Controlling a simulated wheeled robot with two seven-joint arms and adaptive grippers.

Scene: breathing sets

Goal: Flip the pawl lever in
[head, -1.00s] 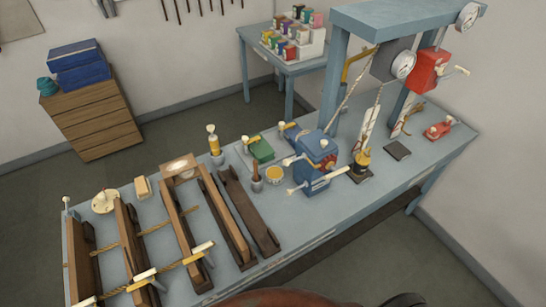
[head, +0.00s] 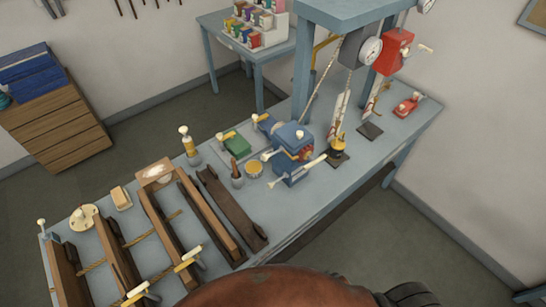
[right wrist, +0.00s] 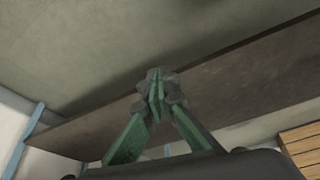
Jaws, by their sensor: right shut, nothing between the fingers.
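A blue winch-like device (head: 292,152) with a reddish part and several pale-tipped handles stands on the bench (head: 345,192). A long pale handle (head: 300,175) sticks out at its front. A red device (head: 392,50) with a pale-tipped handle is mounted on the blue frame at the back right. I cannot tell which of these handles is the pawl lever. My right gripper (right wrist: 157,88) shows in the right wrist view only, its green fingers shut together with nothing between them. It is away from both devices in that view. My left gripper is in no view.
Wooden frames (head: 205,215) with ropes fill the left of the bench. A yellow-and-black part (head: 338,140) stands just right of the blue device. The blue overhead frame (head: 350,12) rises behind, with a dial (head: 371,50). A wooden drawer chest (head: 55,125) stands at left.

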